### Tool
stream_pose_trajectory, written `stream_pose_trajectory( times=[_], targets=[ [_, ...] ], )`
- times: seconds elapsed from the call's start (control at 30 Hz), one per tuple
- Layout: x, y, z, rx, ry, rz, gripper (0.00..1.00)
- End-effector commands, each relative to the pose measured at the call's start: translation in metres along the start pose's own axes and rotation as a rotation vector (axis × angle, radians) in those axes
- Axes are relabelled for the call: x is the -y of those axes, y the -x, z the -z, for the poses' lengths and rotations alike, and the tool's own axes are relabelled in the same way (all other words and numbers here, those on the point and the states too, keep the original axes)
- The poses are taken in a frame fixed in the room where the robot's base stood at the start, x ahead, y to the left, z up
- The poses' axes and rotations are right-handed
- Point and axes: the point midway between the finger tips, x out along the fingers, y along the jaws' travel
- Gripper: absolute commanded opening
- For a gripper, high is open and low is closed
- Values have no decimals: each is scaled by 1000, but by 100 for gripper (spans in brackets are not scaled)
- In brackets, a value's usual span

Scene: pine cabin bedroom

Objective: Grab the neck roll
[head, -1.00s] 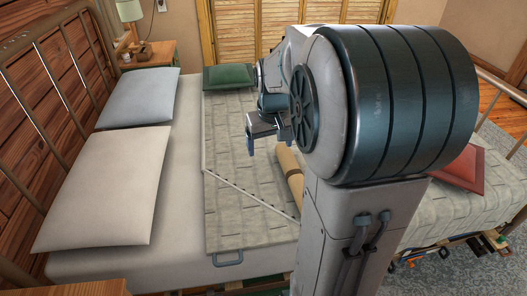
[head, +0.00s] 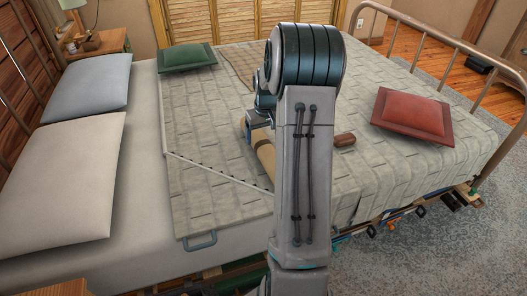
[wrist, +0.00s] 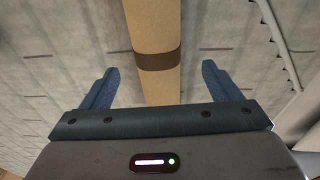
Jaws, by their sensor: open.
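The neck roll, a tan cylinder, lies on the grey quilt and shows in the head view (head: 265,158), partly hidden behind my arm. In the wrist view the roll (wrist: 155,22) runs lengthwise between my fingers, with a dark brown band around it. My gripper (wrist: 160,78) is open, one blue finger on each side of the roll with a gap left and right. In the head view my gripper (head: 247,124) is at the roll's far end, mostly hidden by my arm. I cannot tell its height above the roll.
A red cushion (head: 412,112) lies right of my arm, and a brown rounded piece (head: 345,140) shows beside the arm. A green cushion (head: 187,57) and pale pillows (head: 75,185) lie left. A metal bed frame (head: 440,45) stands at the right.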

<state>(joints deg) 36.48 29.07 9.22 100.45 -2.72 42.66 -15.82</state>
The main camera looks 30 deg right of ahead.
Motion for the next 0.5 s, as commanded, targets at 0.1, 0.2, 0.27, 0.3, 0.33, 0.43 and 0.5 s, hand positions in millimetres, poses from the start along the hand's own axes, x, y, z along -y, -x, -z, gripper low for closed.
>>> stream_pose_trajectory(
  times=[0.1, 0.2, 0.27, 0.3, 0.33, 0.43, 0.5],
  targets=[
    [0, -8, 0, 0, 1, 0, 84],
    [0, -13, 0, 0, 1, 0, 84],
    [-1, -19, -1, 1, 1, 0, 84],
    [-1, -24, -2, 1, 1, 0, 84],
    [-2, -28, -2, 2, 1, 0, 84],
    [-4, -45, -4, 2, 1, 1, 84],
    [-3, -54, -3, 2, 2, 1, 84]
  ],
)
